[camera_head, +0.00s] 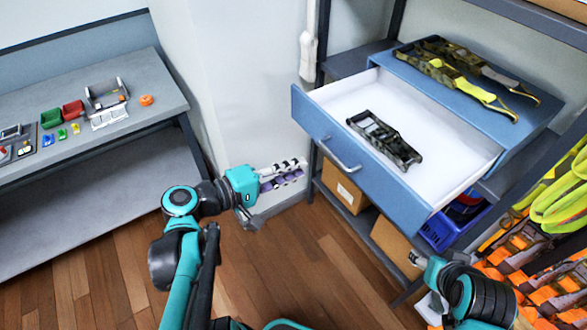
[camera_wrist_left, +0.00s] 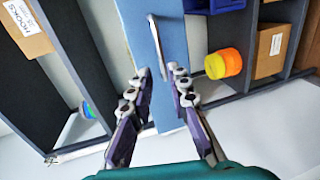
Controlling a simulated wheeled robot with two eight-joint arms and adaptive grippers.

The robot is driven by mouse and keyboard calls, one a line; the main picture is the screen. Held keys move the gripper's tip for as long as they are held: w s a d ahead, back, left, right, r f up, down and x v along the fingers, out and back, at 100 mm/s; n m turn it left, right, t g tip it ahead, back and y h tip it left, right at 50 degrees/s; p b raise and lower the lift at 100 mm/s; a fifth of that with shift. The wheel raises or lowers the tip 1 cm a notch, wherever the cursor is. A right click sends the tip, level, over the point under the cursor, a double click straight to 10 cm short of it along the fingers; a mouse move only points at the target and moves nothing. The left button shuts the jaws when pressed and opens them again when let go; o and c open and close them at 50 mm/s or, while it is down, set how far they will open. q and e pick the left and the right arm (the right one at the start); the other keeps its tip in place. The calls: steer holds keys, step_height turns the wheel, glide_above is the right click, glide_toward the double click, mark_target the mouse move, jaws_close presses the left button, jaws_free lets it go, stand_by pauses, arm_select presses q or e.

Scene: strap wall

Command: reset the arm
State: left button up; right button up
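My left arm comes in from the lower left, and its teal gripper (camera_head: 300,170) hangs in the air left of the open drawer, apart from it. In the left wrist view the two purple-and-white fingers (camera_wrist_left: 161,72) stand apart with nothing held between them. The blue drawer front shows beyond them. My right gripper (camera_head: 416,260) is at the lower right, in front of the shelves below the drawer. Its fingers are too small and hidden to tell their state.
The blue drawer (camera_head: 360,150) is pulled out with a dark ratchet strap (camera_head: 385,138) inside. More straps (camera_head: 465,75) lie on the cabinet top. Cardboard boxes (camera_head: 343,187) and a blue crate (camera_head: 440,230) are below. Orange straps (camera_head: 540,260) hang at right. A grey bench (camera_head: 140,100) stands left.

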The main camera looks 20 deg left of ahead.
arm_select(q)
steer(key=shift+f, duration=0.1)
stand_by(0.4)
steer(key=s+d+f+m+g+y, duration=0.3)
steer(key=f+m+g, duration=0.15)
steer(key=f, duration=0.45)
steer(key=a+m+y, duration=0.1)
steer(key=m+y, duration=0.1)
steer(key=s+a+m+y, duration=0.1)
steer(key=m+y, duration=0.1)
steer(key=s+a+f+m+g+y, duration=0.1)
steer(key=a+m+y, duration=0.1)
steer(key=shift+s+f, duration=0.1)
steer(key=shift+s, duration=0.05)
